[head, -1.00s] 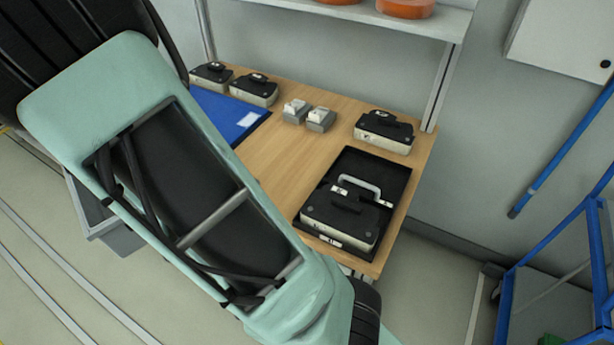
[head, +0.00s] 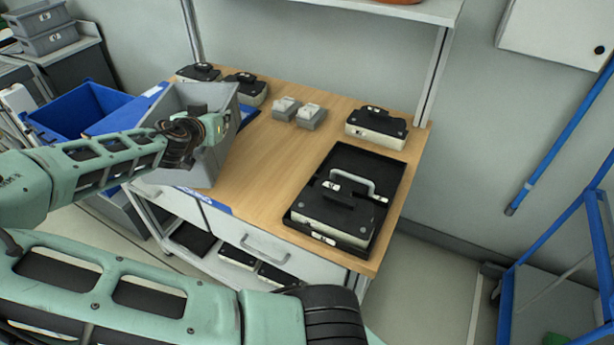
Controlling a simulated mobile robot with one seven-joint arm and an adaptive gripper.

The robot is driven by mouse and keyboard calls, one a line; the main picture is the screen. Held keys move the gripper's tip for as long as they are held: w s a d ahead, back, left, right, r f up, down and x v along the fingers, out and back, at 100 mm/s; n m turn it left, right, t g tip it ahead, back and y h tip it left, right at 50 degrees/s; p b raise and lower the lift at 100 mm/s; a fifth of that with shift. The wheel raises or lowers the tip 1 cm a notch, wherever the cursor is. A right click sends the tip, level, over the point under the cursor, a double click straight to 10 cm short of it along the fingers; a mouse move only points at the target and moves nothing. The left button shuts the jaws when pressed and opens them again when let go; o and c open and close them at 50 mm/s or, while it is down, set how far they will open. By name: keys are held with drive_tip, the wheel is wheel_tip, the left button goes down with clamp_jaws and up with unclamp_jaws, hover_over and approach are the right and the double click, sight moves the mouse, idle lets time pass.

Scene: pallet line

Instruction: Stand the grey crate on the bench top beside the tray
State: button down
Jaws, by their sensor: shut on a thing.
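The grey crate (head: 207,170) is at the left front of the wooden bench top (head: 262,165), in front of the blue mat. It looks tilted, and I cannot tell whether its base touches the bench. My gripper (head: 222,124) is shut on the crate at its right side; the fingers are largely hidden by my wrist. The black tray (head: 352,159) lies flat on the right part of the bench top. It holds a black and pale case (head: 335,210) with a grey handle.
Black-topped cases (head: 376,127) stand at the back right and back left. Two small grey boxes (head: 311,117) sit at the back middle. Bare wood lies between the crate and the tray. A blue bin (head: 75,112) is left of the bench, and a shelf post (head: 433,75) rises behind.

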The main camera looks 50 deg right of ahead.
drive_tip(key=s+d+r+m+g+h+b, duration=0.2)
drive_tip(key=s+d+r+m+g, duration=0.2)
drive_tip(key=r, duration=0.2)
drive_tip(key=s+d+f, duration=0.6)
drive_tip(key=s+f, duration=0.5)
drive_tip(key=f, duration=0.1)
drive_tip(key=shift+s+f, duration=0.25)
drive_tip(key=shift+s, duration=0.1)
drive_tip(key=c, duration=2)
unclamp_jaws()
drive_tip(key=shift+a, duration=0.15)
